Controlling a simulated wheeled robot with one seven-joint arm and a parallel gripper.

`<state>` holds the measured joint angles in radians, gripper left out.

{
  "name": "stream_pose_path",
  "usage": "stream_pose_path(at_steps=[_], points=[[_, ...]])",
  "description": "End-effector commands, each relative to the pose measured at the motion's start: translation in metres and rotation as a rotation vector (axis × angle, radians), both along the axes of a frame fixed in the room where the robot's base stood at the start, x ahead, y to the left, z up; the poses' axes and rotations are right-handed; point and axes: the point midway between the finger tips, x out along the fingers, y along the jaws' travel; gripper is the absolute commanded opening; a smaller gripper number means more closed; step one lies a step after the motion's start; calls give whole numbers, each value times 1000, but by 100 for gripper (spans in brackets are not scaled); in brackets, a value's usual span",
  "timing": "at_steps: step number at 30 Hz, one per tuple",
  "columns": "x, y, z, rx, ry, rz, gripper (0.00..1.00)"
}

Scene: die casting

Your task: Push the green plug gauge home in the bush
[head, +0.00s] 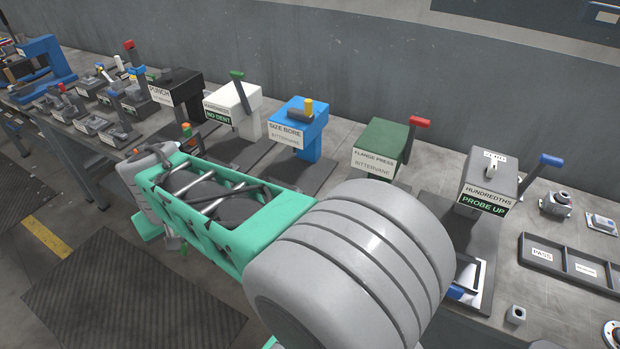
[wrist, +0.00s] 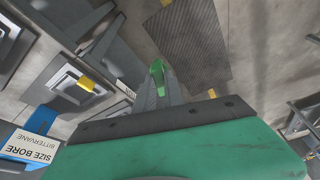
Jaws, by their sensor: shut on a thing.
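My gripper (wrist: 161,88) shows in the wrist view with its grey fingers shut on the green plug gauge (wrist: 157,70). The gauge's green end sticks out between the fingertips. It is over the dark floor mat, off the bench edge, and nothing touches it there. In the head view a small green piece (head: 184,250), probably the gauge, hangs below my arm; my gripper is mostly hidden there. I cannot pick out the bush for certain. A small grey block with a hole (head: 516,315) stands on the bench at the lower right in the head view.
A row of bench stations runs along the wall, including the blue SIZE BORE (head: 293,125), green FLANGE PRESS (head: 380,146) and grey HUNDREDTHS (head: 488,178). Their levers stand up. A dark sorting tray (head: 530,262) lies at right. The floor mat (head: 130,290) is clear.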

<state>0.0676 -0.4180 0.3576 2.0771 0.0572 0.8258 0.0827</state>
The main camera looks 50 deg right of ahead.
Motion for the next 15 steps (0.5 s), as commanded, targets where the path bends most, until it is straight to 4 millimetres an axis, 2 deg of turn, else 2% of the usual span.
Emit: stream_pose_path(at_steps=[1,5,8,11,12,15], points=[[1,-21,3,-1,2,-94,0],[-1,-83,5,-1,1,-398,0],[-12,-138,5,-1,2,-671,0],[-34,-198,4,-1,3,-975,0],[-46,-223,4,-1,3,-1103,0],[-83,-277,1,-2,3,-1414,0]])
